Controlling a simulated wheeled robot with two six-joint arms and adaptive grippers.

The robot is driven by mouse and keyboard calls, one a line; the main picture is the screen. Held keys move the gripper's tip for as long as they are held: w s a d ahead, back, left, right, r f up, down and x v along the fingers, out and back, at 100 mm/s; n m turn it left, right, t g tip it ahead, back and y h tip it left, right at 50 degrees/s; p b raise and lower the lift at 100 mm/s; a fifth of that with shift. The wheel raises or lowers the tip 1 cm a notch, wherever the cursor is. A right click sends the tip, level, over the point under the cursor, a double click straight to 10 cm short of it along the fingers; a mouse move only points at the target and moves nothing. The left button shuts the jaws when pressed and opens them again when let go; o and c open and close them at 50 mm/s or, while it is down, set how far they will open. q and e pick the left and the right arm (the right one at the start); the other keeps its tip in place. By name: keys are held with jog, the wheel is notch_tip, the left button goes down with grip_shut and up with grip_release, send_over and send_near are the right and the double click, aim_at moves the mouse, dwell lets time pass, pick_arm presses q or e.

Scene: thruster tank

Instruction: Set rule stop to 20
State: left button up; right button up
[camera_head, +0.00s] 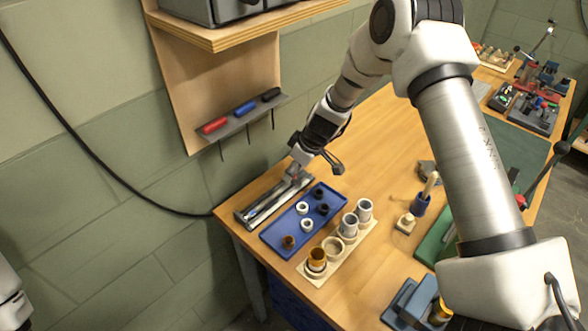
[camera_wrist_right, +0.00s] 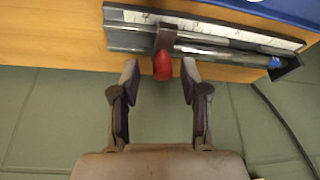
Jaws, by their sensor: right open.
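The rule (camera_head: 262,209) is a long dark-and-silver bar lying along the table's left edge, with a pale marked strip. In the right wrist view the rule (camera_wrist_right: 235,38) runs across the top, and its markings are too small to read. The stop is a brown slider (camera_wrist_right: 165,38) across the rule with a red knob (camera_wrist_right: 162,66) at its near end. My right gripper (camera_wrist_right: 160,74) is open, with the red knob between its fingertips and gaps on both sides. In the head view my right gripper (camera_head: 294,172) is at the rule's far part. My left gripper is out of view.
A blue tray (camera_head: 270,238) with several rings lies beside the rule, then a wooden block (camera_head: 312,277) with cups. A wall rack (camera_head: 240,122) holds red, blue and black handles. A dark cable (camera_head: 75,135) runs down the wall. The table's middle (camera_head: 388,150) is mostly clear.

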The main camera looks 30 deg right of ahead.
jog(key=shift+s+a+r, duration=0.1)
jog(key=shift+s+r, duration=0.1)
jog(key=shift+c, duration=0.3)
jog(key=shift+s, duration=0.1)
jog(key=c, duration=0.6)
grip_shut()
jog(key=shift+w+d+p, duration=0.15)
jog(key=shift+w+d, duration=0.1)
jog(key=shift+d, duration=0.4)
jog(key=shift+w+d+p, duration=0.15)
jog(key=shift+w+d, duration=0.1)
jog(key=shift+d, duration=0.4)
jog(key=shift+d+f, duration=0.1)
jog(key=shift+d, duration=0.05)
jog(key=o, duration=0.6)
grip_release()
jog(key=shift+o, duration=0.3)
jog(key=shift+w+f, duration=0.1)
jog(key=shift+w, duration=0.1)
